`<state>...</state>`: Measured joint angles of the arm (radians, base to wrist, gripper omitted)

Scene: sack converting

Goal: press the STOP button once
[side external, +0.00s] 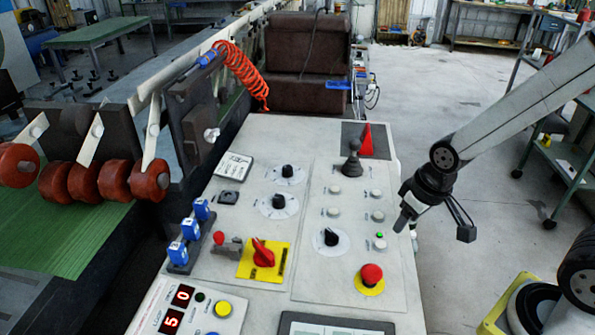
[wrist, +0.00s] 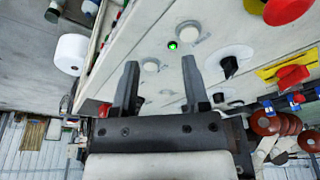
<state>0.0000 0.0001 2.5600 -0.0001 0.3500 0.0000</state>
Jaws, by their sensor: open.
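A sloping light grey control panel (side external: 310,160) carries several round white push buttons. Their labels are too small to read, so I cannot tell which one is marked STOP. One white button (side external: 380,244) sits beside a lit green lamp (side external: 379,235), and another white button (side external: 378,215) lies farther up the same column. In the wrist view these show as a white button (wrist: 187,30), the green lamp (wrist: 172,45) and a second white button (wrist: 150,65). My gripper (side external: 402,226) is open and empty near the panel's right edge; its fingers (wrist: 160,65) point toward the panel.
A red mushroom button (side external: 371,274) on a yellow ring stands nearer the front. A black rotary knob (side external: 331,238) and a red switch on a yellow plate (side external: 264,256) lie left.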

